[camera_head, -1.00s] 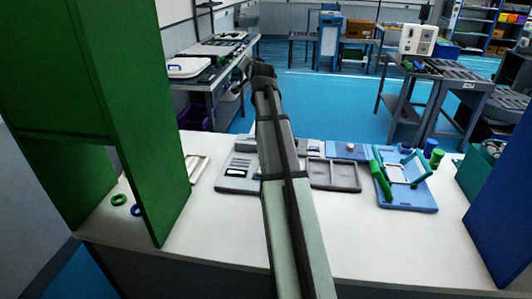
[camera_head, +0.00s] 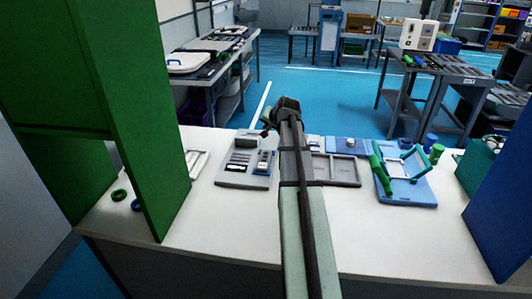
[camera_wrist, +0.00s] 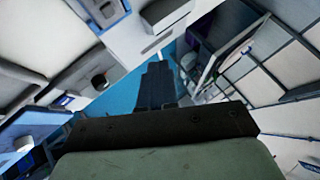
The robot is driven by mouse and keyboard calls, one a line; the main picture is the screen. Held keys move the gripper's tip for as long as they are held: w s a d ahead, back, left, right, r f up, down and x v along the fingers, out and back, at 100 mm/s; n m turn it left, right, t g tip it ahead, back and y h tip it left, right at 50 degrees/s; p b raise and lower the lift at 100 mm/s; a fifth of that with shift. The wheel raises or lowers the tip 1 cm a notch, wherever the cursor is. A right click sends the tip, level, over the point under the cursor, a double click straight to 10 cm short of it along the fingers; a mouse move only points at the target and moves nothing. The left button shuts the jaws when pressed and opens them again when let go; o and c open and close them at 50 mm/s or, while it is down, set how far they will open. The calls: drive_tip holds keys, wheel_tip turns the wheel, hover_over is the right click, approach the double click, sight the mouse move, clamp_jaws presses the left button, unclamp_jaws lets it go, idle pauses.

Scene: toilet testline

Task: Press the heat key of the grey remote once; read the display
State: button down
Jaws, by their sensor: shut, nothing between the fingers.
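A grey board (camera_head: 232,182) lies on the white table, left of my arm in the head view. A small upright grey-blue device (camera_head: 264,161), which looks like the remote, lies on its right part. A dark-and-white window (camera_head: 237,168), perhaps the display, is on its left part; I cannot read it. My gripper (camera_head: 267,128) is above the far edge of the board, apart from the device. In the wrist view my gripper (camera_wrist: 157,75) is shut and empty. The heat key is too small to tell.
A grey two-compartment tray (camera_head: 335,184) and a blue board (camera_head: 412,200) with green and teal parts stand to the right. A tall green panel (camera_head: 150,130) is at the left and a blue panel (camera_head: 505,215) at the right. The front of the white table (camera_head: 215,235) is clear.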

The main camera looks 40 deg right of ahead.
sight(267, 153)
idle(0.3)
drive_tip(key=shift+f, duration=4.4)
drive_tip(key=shift+f, duration=0.8)
drive_tip(key=shift+r, duration=0.85)
drive_tip(key=shift+r, duration=2.5)
